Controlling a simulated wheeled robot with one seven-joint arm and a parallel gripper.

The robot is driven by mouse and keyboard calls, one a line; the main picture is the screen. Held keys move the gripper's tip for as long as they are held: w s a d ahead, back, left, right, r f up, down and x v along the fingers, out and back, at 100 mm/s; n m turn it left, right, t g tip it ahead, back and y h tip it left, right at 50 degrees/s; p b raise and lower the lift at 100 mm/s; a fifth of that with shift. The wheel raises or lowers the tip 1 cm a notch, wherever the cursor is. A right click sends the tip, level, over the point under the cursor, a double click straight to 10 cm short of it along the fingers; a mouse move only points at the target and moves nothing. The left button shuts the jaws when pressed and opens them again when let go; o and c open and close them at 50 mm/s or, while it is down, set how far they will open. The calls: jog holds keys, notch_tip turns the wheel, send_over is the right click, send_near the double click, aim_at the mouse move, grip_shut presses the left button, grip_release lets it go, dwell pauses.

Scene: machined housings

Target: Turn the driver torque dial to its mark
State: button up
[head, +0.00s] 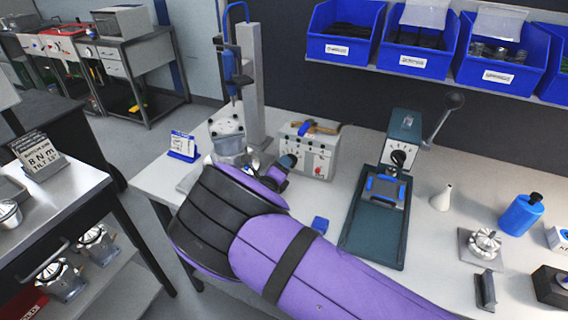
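The blue driver (231,72) hangs upright on a grey column stand at the back left of the bench. A grey control box (311,150) with small knobs and red marks on its front stands right of the stand. A black dial (398,157) with a marked face is on the green press-like fixture farther right. I cannot tell for sure which is the torque dial. My gripper (277,172) is just in front of the box's left side, below the driver. My purple arm hides part of it. Its fingertips are too small to tell apart.
A housing (228,128) stands under the driver, close to my gripper. A blue-based card (183,146) is to its left. The green fixture's lever (447,115) sticks up. A sign (39,157) reads 8 Nm.

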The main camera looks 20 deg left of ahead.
jog(key=shift+w, duration=0.85)
jog(key=shift+d, duration=0.1)
grip_shut()
